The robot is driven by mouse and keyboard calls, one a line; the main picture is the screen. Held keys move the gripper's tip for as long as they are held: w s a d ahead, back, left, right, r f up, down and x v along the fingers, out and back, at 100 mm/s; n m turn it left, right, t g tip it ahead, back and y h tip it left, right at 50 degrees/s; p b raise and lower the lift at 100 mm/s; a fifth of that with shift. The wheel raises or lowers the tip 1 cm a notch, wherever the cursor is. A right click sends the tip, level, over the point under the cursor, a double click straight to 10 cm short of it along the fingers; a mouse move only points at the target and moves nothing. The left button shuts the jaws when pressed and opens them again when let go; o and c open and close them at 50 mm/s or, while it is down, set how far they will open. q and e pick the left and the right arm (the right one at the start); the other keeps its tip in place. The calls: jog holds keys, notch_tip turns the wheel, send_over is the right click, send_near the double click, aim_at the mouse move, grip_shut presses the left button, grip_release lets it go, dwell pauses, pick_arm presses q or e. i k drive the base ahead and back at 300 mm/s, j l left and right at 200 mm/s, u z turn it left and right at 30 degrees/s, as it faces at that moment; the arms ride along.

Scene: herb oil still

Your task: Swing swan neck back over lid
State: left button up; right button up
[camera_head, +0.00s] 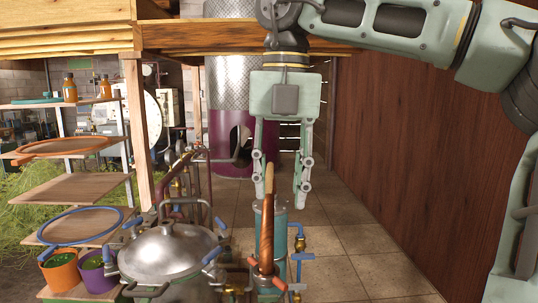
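My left gripper is out of view.
Maroon pipes (203,160) rise behind the lid. A brass valve with blue handles (299,246) juts right of the teal cylinder. Shelves with hoops (75,190) and orange and purple buckets stand left. A wooden beam crosses above. Tiled floor (350,235) lies open toward the right wall.

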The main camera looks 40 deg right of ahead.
aim_at(267, 241)
jog(key=i+l, duration=0.9)
jog(key=l, duration=0.25)
